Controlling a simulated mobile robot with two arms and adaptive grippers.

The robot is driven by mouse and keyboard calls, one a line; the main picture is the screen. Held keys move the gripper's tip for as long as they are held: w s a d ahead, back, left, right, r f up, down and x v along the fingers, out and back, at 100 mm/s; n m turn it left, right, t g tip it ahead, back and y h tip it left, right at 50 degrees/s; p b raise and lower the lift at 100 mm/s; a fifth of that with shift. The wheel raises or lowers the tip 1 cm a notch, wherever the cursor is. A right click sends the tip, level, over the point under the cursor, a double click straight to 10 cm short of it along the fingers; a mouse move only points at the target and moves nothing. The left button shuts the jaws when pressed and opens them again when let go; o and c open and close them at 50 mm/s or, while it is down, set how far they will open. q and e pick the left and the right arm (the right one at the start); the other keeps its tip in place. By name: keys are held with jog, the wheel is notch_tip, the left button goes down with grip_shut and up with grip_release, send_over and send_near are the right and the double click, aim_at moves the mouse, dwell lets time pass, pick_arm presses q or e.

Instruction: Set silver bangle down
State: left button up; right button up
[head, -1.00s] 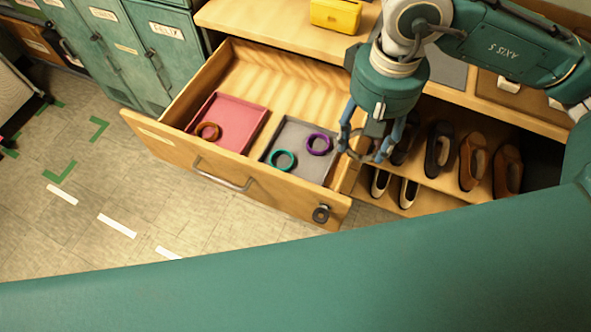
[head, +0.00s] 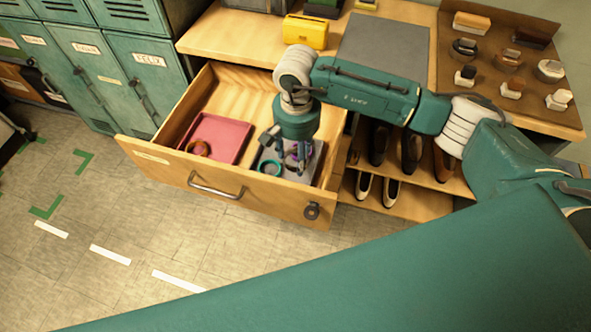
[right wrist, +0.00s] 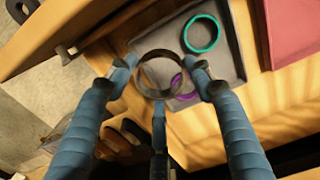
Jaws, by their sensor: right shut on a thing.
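My right gripper (head: 296,160) is inside the open drawer, over the grey tray (head: 316,163). In the right wrist view its blue fingers (right wrist: 160,76) are shut on the silver bangle (right wrist: 140,76), a dull dark-grey ring. The bangle appears over the grey tray (right wrist: 232,72) and partly covers the purple bangle (right wrist: 187,94). I cannot tell whether it touches the tray. The teal bangle (right wrist: 219,34) lies in the tray beside it and also shows in the head view (head: 270,176). The silver bangle is not clear in the head view. My left gripper is not in view.
The drawer (head: 235,195) also holds a pink tray (head: 222,140) with a copper bangle (head: 199,154). Shoes (head: 411,150) stand on shelves to the right.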

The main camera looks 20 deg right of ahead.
notch_tip(320, 180, down, 5)
notch_tip(320, 180, down, 4)
jog(key=shift+r+p, duration=0.1)
jog(key=shift+p, duration=0.4)
jog(key=shift+f, duration=0.75)
jog(key=o, duration=0.8)
jog(key=shift+r, duration=0.1)
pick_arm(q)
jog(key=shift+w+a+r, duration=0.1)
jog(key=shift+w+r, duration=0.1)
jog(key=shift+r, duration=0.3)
